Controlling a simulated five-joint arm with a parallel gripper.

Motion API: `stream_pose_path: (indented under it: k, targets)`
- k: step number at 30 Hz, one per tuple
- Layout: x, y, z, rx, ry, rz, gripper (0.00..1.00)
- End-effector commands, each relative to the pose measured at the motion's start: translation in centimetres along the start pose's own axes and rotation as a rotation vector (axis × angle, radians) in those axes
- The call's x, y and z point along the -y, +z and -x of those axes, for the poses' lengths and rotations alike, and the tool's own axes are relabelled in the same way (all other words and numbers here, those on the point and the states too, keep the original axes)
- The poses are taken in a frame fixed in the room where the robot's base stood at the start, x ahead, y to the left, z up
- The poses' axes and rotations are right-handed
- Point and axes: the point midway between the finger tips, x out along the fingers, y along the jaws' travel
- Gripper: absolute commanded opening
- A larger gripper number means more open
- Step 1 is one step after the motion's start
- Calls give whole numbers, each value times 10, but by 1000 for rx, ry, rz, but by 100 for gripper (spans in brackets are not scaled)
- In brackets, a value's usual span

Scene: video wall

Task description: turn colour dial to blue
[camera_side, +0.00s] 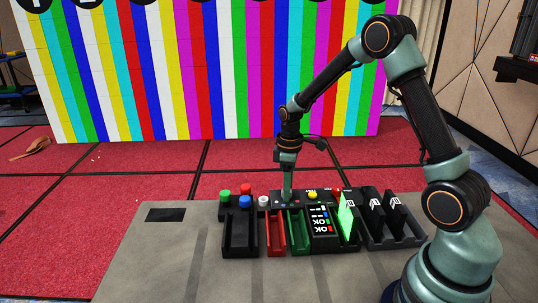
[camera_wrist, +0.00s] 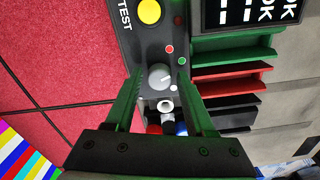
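The colour dial (camera_wrist: 160,77) is a round grey-white knob on the dark control panel (camera_wrist: 140,48). A red dot (camera_wrist: 169,48), a green dot (camera_wrist: 182,60) and a pale dot (camera_wrist: 173,88) lie around it. Its pointer direction is too small to tell. My gripper (camera_wrist: 158,75) has its two green fingers on either side of the dial, with visible gaps, so it is open around the knob. In the side view my gripper (camera_side: 287,192) points down at the panel and hides the dial.
A yellow button (camera_side: 313,195) sits right of my gripper; green (camera_side: 225,195), red (camera_side: 246,188), blue (camera_side: 245,202) and white (camera_side: 264,201) ones stand left. Black (camera_side: 240,252), red (camera_side: 276,252) and green trays, a screen (camera_side: 323,226) and upright cards (camera_side: 375,211) line the front.

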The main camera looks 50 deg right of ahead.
Motion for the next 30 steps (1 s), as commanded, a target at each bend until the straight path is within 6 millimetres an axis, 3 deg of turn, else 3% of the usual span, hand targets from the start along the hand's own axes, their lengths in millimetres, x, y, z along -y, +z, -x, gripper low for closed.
stream_pose_path:
  k: [1, 3, 4, 16, 30]
  targets:
    - [0, 0, 0, 0, 0, 0, 31]
    - [0, 0, 0, 0, 0, 0, 4]
    - [0, 0, 0, 0, 0, 0, 0]
    - [0, 0, 0, 0, 0, -70, 0]
    - [1, -1, 0, 0, 0, -420, 0]
